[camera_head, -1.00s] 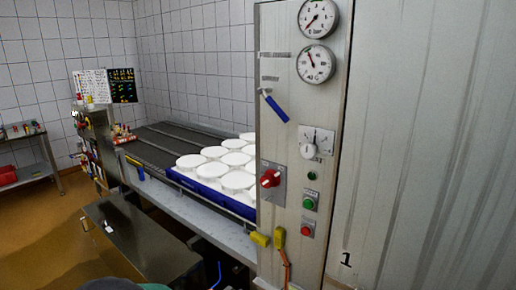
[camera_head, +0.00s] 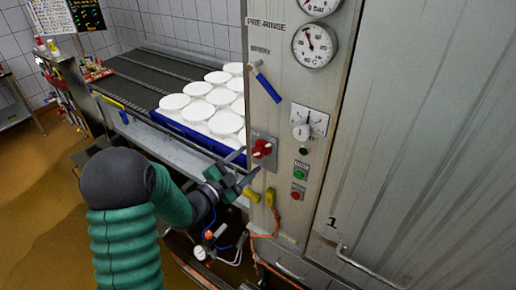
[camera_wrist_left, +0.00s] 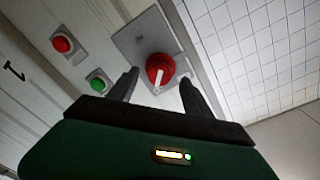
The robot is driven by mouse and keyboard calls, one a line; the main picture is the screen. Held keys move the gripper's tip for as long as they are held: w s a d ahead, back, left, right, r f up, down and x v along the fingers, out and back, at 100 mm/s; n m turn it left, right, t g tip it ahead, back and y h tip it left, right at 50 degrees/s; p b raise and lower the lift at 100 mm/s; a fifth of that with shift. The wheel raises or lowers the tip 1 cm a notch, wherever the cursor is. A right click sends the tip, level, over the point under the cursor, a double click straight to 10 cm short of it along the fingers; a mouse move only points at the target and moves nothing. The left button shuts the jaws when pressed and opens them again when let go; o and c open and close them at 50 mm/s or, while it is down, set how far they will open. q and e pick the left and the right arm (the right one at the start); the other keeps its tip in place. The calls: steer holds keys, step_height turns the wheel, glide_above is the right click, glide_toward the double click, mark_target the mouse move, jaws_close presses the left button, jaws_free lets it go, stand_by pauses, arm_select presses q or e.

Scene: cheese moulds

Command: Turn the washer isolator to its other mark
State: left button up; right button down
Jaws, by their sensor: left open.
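The washer isolator is a red rotary knob (camera_head: 262,149) with a white pointer line, on a grey plate at the left edge of the metal control panel (camera_head: 286,105). It also shows in the wrist view (camera_wrist_left: 160,70), its white line slanting down and slightly left. My left gripper (camera_head: 247,165) is open, just in front of and a little below-left of the knob in the head view. In the wrist view its two fingers (camera_wrist_left: 158,86) point toward the knob, one to each side; I cannot tell whether they touch it. My right gripper is not in view.
Green (camera_head: 299,174) and red (camera_head: 297,192) push buttons, a white dial (camera_head: 301,132) and a blue-handled lever (camera_head: 266,85) sit close by. Yellow connectors (camera_head: 269,197) and an orange cable hang below. White moulds (camera_head: 198,89) fill a blue tray at left.

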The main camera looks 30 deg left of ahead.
mark_target(256, 155)
arm_select(q)
steer(key=w, duration=0.2)
steer(key=w+p, duration=0.1)
steer(key=w, duration=0.1)
steer(key=shift+w+a+f, duration=0.1)
steer(key=shift+w+a, duration=0.1)
steer(key=shift+w, duration=0.15)
steer(key=shift+w+d, duration=0.1)
steer(key=shift+d, duration=0.25)
steer(key=shift+d+r, duration=0.3)
steer(key=shift+d, duration=0.5)
steer(key=shift+o, duration=0.3)
steer(key=shift+d, duration=0.2)
steer(key=shift+c, duration=1.2)
steer(key=shift+a, duration=0.2)
steer(key=shift+c, duration=1.2)
steer(key=shift+a+f, duration=0.25)
steer(key=shift+a, duration=0.3)
steer(key=c, duration=0.5)
steer(key=shift+a, duration=0.15)
steer(key=shift+c, duration=1.1)
jaws_close()
steer(key=shift+d+r, duration=0.1)
steer(key=shift+d, duration=0.3)
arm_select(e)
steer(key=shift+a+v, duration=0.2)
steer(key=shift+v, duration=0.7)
